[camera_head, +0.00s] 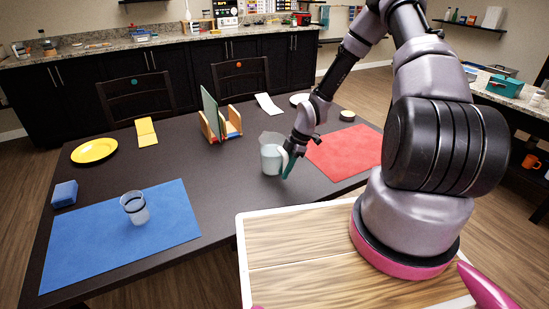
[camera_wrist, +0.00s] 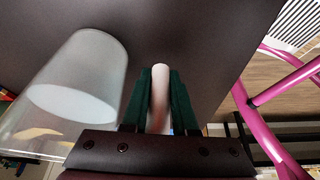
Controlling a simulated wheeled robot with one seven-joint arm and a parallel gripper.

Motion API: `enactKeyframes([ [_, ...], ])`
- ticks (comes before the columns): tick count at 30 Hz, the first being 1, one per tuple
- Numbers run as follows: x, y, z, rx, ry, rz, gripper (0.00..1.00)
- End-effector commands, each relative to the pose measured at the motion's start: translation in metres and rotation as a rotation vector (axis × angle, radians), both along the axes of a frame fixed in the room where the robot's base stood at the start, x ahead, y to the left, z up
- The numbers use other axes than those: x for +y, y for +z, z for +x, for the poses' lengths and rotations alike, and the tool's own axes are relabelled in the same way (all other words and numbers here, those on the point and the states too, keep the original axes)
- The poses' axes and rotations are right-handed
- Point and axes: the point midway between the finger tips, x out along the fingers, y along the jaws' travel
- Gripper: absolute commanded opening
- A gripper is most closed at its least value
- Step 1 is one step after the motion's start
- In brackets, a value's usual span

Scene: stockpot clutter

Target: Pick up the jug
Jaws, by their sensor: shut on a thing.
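The jug (camera_head: 271,158) is a clear, greyish vessel with a white handle, standing near the middle of the dark table (camera_head: 235,200). In the wrist view the jug's body (camera_wrist: 80,75) is at the left. Its white handle (camera_wrist: 160,90) lies between the two green fingers. My gripper (camera_head: 288,165) is at the right side of the jug, with its fingers shut on the handle; it also shows in the wrist view (camera_wrist: 160,100). I cannot tell whether the jug's base touches the table.
A red placemat (camera_head: 345,150) lies right of the jug. A wooden holder (camera_head: 222,125) stands behind it. A glass (camera_head: 134,207) stands on a blue placemat (camera_head: 165,225) at left. A yellow plate (camera_head: 94,150) and blue block (camera_head: 64,194) are farther left. Bare table surrounds the jug's front.

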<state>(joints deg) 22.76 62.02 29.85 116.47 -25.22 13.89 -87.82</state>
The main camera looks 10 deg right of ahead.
Motion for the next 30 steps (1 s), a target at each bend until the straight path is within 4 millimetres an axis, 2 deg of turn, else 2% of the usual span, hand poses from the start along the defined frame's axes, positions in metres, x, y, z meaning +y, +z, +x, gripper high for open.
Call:
enactKeyframes([
  [14, 0.0, 0.007, 0.001, -0.002, 0.0, 0.0, 0.0],
  [20, 0.0, 0.021, 0.001, -0.003, 0.0, 0.0, 0.0],
  [30, 0.0, 0.055, 0.001, -0.003, 0.0, 0.001, 0.0],
])
